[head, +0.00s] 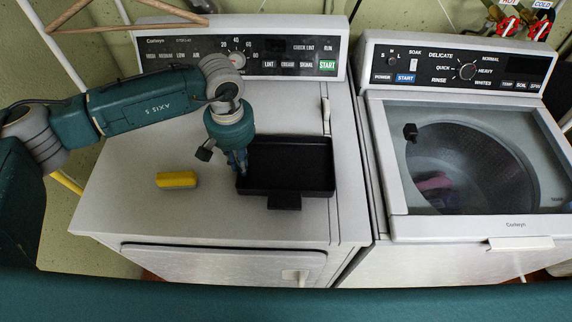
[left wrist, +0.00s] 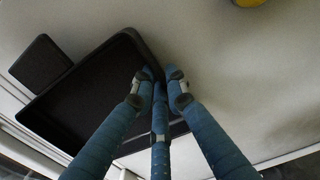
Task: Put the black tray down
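The black tray (head: 288,165) is a shallow rectangle with raised walls and a tab at its front. It looks level on or just above the white dryer top; I cannot tell for sure if it touches. My left gripper (head: 240,167) points down at the tray's left wall. In the left wrist view, the fingers (left wrist: 158,80) are close together on both sides of the wall of the tray (left wrist: 85,108), near a corner. They look shut on that wall. My right gripper is in neither view.
A yellow sponge-like block (head: 177,180) lies on the dryer top (head: 130,205), left of the tray. A washer (head: 480,228) with a glass lid stands at the right. Control panels rise behind both. The dryer's front left area is clear.

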